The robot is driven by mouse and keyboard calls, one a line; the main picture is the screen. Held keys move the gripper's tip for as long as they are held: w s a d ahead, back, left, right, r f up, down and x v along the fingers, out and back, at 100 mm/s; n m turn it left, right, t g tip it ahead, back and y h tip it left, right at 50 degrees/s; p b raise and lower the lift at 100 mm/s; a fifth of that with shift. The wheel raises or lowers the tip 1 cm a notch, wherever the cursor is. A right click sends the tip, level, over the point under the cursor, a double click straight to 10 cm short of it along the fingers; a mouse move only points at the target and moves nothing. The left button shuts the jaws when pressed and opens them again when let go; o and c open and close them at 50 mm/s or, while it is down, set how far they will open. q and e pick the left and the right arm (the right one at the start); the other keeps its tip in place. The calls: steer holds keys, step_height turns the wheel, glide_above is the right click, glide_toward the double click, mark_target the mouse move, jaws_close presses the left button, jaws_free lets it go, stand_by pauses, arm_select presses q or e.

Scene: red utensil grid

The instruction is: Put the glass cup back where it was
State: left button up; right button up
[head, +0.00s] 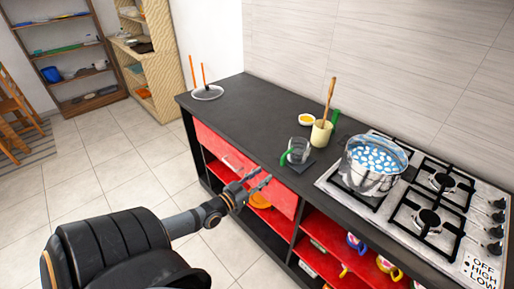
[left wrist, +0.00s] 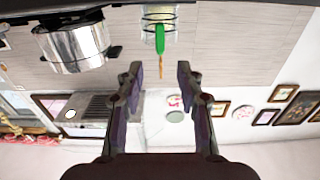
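The glass cup (head: 300,145), clear with a green handle, stands upright on the black counter near its front edge, on or beside a dark square pad (head: 304,166). Its green handle points toward the front left. My left gripper (head: 262,182) is in front of the counter, to the left of the cup and apart from it. In the left wrist view, which looks upside down, the cup (left wrist: 172,32) is at the top middle, beyond my two spread, empty fingers (left wrist: 160,75). My right gripper is not in view.
A cream mug (head: 320,134) holding a wooden utensil stands just behind the cup. A pot (head: 370,172) sits on the stove (head: 424,240) to the right. A small yellow bowl (head: 307,118) and a lid (head: 208,93) are farther back. The counter's left part (head: 245,110) is clear.

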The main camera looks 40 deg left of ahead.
arm_select(q)
steer(key=shift+s+f, duration=0.1)
steer(key=shift+s, duration=0.9)
steer(key=s+a+f+n+g+y, duration=0.1)
steer(key=s+a+f+g+y, duration=0.25)
steer(key=f, duration=1.05)
steer(key=s+a+f+g, duration=0.2)
steer(key=s+f+g, duration=0.35)
steer(key=f, duration=0.75)
steer(key=s+d+f+g, duration=0.2)
steer(key=s+d+f, duration=0.3)
steer(key=s, duration=0.4)
steer(key=s+d+f+g+h, duration=0.1)
steer(key=s+d+f+g, duration=0.2)
steer(key=s+d+f, duration=0.2)
steer(key=s+d+f+g, duration=0.3)
steer(key=s+d+f, duration=0.2)
steer(key=s+f, duration=0.5)
steer(key=s, duration=0.3)
steer(key=shift+d, duration=0.25)
steer(key=shift+h, duration=0.25)
